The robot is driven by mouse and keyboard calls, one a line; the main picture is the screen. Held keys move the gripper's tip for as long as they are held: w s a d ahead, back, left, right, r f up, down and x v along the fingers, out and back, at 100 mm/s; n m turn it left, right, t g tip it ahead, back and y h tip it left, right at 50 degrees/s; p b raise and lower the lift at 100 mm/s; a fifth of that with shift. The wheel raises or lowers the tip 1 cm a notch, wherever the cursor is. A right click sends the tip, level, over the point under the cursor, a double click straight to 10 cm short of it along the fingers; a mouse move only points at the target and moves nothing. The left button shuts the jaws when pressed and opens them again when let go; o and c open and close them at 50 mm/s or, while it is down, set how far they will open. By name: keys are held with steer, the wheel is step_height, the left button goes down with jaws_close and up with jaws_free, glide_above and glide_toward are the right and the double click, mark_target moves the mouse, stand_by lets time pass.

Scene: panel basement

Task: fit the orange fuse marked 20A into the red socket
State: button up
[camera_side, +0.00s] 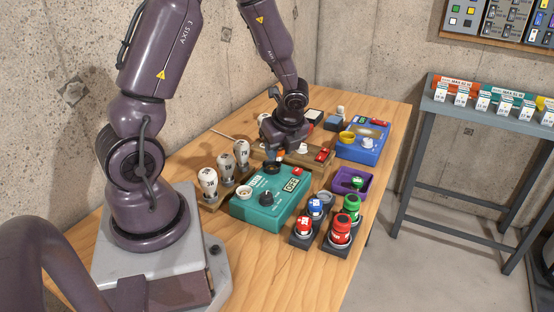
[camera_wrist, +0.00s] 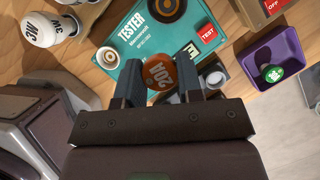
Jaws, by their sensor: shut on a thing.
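My gripper (camera_wrist: 161,75) is shut on the orange fuse (camera_wrist: 158,73), whose top marking reads 20A in the wrist view. It holds the fuse above the teal tester. In the side view my gripper (camera_side: 276,158) hangs over the back part of the tester, and the fuse is small and mostly hidden there. A dark block at the front right carries red parts (camera_side: 339,235) and green parts (camera_side: 351,204). No red socket shows clearly in the wrist view.
The teal tester (camera_side: 258,210) lies under my gripper. Bulbs (camera_side: 225,167) stand to its left. A second dark block with a blue fuse (camera_side: 315,207) and a red one (camera_side: 303,227) stands to its right. A purple tray (camera_side: 340,184) holds a green fuse. A blue box (camera_side: 357,152) stands behind.

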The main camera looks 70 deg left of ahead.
steer(key=shift+n+g, duration=0.3)
steer(key=shift+n, duration=0.6)
steer(key=w+a, duration=0.1)
steer(key=a, duration=0.3)
steer(key=w+a+f, duration=0.1)
steer(key=w+a, duration=0.1)
steer(key=a, duration=0.3)
steer(key=w+a+f, duration=0.1)
steer(key=a, duration=0.4)
steer(key=shift+w+a+f, duration=0.15)
steer(key=shift+a, duration=0.05)
steer(key=w+a+r, duration=0.2)
steer(key=w+a, duration=0.1)
steer(key=shift+m, duration=0.5)
steer(key=shift+a+f, duration=0.1)
steer(key=shift+f, duration=2.8)
steer(key=shift+f, duration=0.55)
steer(key=o, duration=0.6)
